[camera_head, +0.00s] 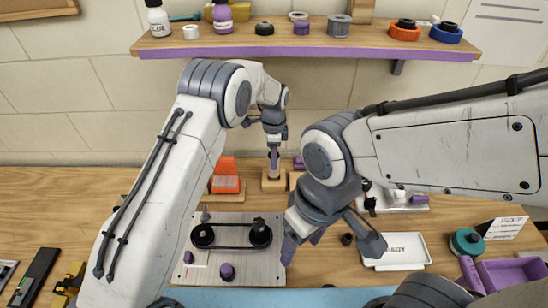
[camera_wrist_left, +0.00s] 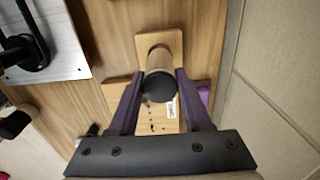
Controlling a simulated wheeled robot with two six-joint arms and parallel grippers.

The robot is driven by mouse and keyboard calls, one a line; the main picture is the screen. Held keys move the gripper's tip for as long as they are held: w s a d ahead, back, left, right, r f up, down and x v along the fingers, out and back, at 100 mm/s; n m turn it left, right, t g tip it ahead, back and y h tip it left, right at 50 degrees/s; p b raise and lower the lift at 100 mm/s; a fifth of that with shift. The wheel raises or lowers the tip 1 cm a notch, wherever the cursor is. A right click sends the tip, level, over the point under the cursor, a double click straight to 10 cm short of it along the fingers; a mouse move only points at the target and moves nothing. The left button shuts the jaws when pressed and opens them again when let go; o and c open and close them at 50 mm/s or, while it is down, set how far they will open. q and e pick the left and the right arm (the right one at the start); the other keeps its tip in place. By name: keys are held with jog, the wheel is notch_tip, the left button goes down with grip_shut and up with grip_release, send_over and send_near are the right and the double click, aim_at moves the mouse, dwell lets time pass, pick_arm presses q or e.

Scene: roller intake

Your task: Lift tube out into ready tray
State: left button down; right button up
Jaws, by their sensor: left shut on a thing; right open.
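My left gripper (camera_head: 274,158) is above a small wooden block (camera_head: 273,184) at the back of the table. In the left wrist view, its purple fingers (camera_wrist_left: 158,98) are shut on a tube (camera_wrist_left: 160,75) with a dark round end. The tube stands in front of the wooden block in that view; I cannot tell how deep it sits in it. My right gripper (camera_head: 328,243) is open and empty over the table's middle. A white tray (camera_head: 410,262) with small print on it lies to the right of it.
A metal plate (camera_head: 240,268) with two black rollers lies between my arms. A red-orange piece (camera_head: 226,168) stands left of the block. A purple bin (camera_head: 515,275) and a teal roll (camera_head: 466,241) are at right. A shelf (camera_head: 300,45) with bottles and rolls hangs above.

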pick_arm(q)
jog(key=shift+r, duration=0.35)
jog(key=shift+r+p, duration=1.5)
jog(key=shift+r, duration=0.55)
